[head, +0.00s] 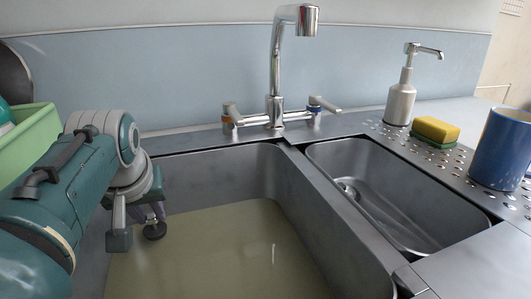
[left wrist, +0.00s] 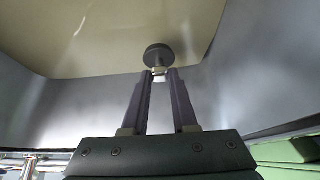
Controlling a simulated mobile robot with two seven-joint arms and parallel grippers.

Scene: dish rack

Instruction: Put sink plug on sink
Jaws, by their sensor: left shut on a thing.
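The sink plug (head: 155,230) is a small dark round disc with a light stem. My left gripper (head: 150,212) is shut on its stem and holds it inside the left part of the large basin, in the head view. In the left wrist view the plug (left wrist: 158,55) sits between the tips of the two purple-grey fingers of the left gripper (left wrist: 159,76). The sink (head: 320,225) is grey metal, with a large left basin and a smaller right basin. Murky greenish-brown water (head: 220,255) covers the large basin's bottom, and no drain hole shows there. My right gripper is not in view.
A chrome tap (head: 276,80) stands behind the basins. A green container (head: 25,145) is at the left. A soap dispenser (head: 400,98), a yellow-green sponge (head: 434,131) and a blue mug (head: 500,150) stand at the right. The small basin is empty, with a drain fitting (head: 350,190).

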